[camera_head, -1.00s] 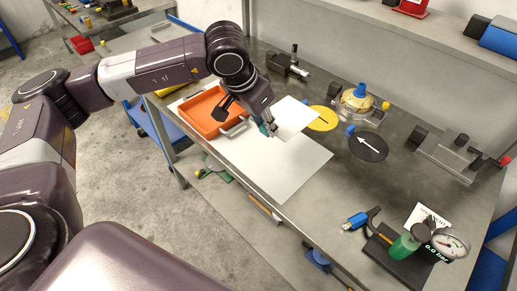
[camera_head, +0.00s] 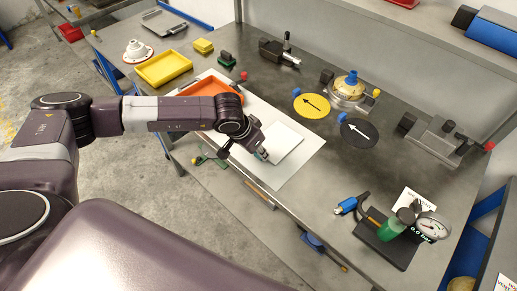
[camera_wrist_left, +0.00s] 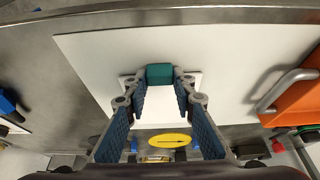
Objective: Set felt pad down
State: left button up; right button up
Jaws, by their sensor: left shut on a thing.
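The felt pad (camera_head: 285,143) is a thin white square with a teal grip block at one edge. My left gripper (camera_head: 261,155) is shut on that teal block, which shows between the fingertips in the left wrist view (camera_wrist_left: 160,74). In the head view the pad lies over the right part of a larger white sheet (camera_head: 300,173) on the bench. I cannot tell whether the pad touches the sheet or hovers just above it. My right gripper is not in view.
An orange tray (camera_head: 212,84) lies behind my left arm. A yellow arrow disc (camera_head: 311,106), a black arrow disc (camera_head: 358,134) and a yellow-and-blue fixture (camera_head: 349,88) stand behind the pad. A gauge unit (camera_head: 429,229) stands at right. The sheet's front part is clear.

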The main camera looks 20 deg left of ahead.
pick_arm(q)
jog(key=shift+f, duration=0.15)
jog(key=o, duration=1.1)
jog(key=shift+c, duration=0.2)
jog(key=shift+r, duration=0.3)
jog(key=shift+s+r, duration=0.15)
jog(key=shift+r, duration=0.2)
jog(key=b+v, duration=0.3)
jog(key=v, duration=0.8)
jog(key=shift+b, duration=0.35)
